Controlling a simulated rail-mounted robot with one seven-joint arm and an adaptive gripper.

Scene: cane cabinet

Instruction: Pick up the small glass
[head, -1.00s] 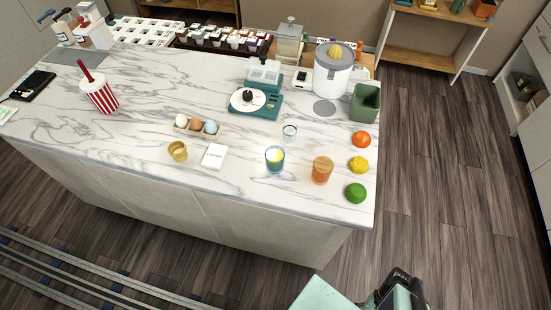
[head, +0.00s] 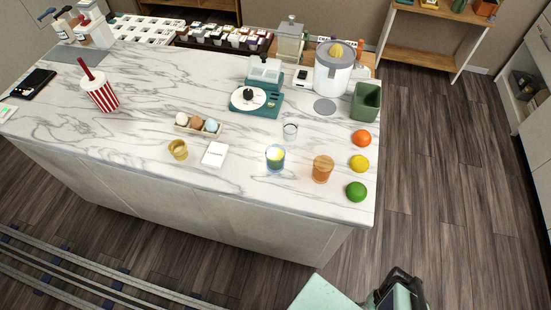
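A small clear glass (head: 290,131) stands upright on the white marble counter (head: 130,130), right of its middle. It looks empty. A blue-rimmed glass with yellow and green contents (head: 275,158) stands in front of it and slightly left. An orange jar with a wooden-looking lid (head: 322,169) stands in front and to the right. At the bottom right, off the counter's front, a dark part of my arm, likely my gripper (head: 400,290), shows beside a pale green link. It is well away from the glass. Its fingers cannot be made out.
An orange fruit (head: 362,138), a lemon (head: 360,163) and a lime (head: 356,191) line the right edge. Behind the glass are a teal scale-like device (head: 258,100), a juicer (head: 333,72) and a green container (head: 365,102). An egg tray (head: 199,129) and white box (head: 214,154) lie left.

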